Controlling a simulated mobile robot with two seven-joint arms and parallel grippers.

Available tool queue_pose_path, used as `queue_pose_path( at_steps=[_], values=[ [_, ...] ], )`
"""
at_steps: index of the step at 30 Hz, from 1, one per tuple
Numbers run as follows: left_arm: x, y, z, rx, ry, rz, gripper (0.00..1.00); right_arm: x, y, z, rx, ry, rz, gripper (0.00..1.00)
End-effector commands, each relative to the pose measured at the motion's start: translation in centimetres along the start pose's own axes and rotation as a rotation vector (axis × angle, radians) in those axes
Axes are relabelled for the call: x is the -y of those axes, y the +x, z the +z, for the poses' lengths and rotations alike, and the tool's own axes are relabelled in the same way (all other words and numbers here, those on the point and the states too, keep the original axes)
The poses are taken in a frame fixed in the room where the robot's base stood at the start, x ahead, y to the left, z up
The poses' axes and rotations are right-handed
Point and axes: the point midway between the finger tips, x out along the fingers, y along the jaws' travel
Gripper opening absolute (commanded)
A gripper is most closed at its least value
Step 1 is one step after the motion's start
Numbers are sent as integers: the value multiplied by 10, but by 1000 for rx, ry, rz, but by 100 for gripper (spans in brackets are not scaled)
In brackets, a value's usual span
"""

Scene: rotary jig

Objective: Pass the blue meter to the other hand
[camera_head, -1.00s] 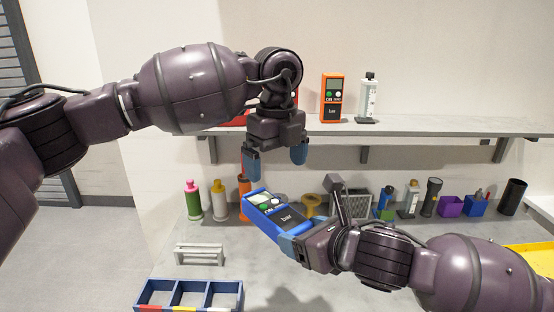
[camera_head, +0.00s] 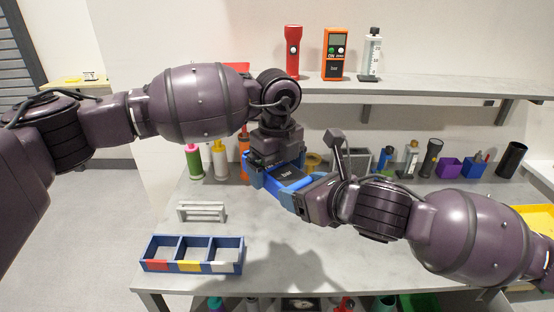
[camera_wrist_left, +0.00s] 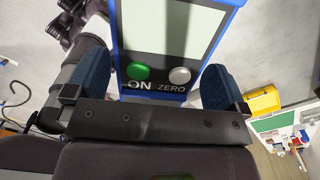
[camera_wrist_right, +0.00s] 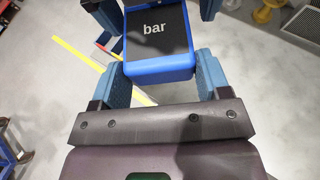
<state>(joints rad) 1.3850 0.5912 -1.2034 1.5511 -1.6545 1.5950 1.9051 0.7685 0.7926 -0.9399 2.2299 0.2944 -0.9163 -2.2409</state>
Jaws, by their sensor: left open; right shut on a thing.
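The blue meter (camera_head: 288,178) is held in the air above the bench by my right gripper (camera_head: 290,196), which is shut on its lower, "bar" end; this end also shows in the right wrist view (camera_wrist_right: 158,68). My left gripper (camera_head: 273,170) is open, pointing down over the meter's other end. In the left wrist view its fingers (camera_wrist_left: 155,85) stand on both sides of the meter near the ON and ZERO buttons (camera_wrist_left: 158,74). The left hand hides most of the meter's screen end in the head view.
A shelf (camera_head: 430,88) above carries a red flashlight (camera_head: 292,52), an orange meter (camera_head: 335,54) and a white bottle (camera_head: 372,54). Several bottles and holders line the bench's back. A blue three-compartment tray (camera_head: 192,266) and a grey rack (camera_head: 202,211) stand front left.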

Motion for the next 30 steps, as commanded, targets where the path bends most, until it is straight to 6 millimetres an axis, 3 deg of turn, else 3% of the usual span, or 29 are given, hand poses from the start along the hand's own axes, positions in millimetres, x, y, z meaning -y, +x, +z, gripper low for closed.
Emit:
queue_pose_path(
  at_steps=[7, 18, 19, 24, 30],
  values=[
    [0, 0, 0, 0, 0, 0, 100, 0, 0, 1, 1, -1, 0, 42],
    [0, 0, 0, 0, 1, -1, 43, -1, 0, 1, 2, -1, 3, 42],
    [0, 0, 0, 0, 1, -2, 42, -1, 0, 1, 2, -1, 4, 73],
    [0, 0, 0, 0, 1, -2, 42, -1, 0, 0, 1, 0, 3, 99],
    [0, 0, 0, 0, 0, -1, 42, 0, 0, 0, 1, 0, 1, 100]
  ],
)
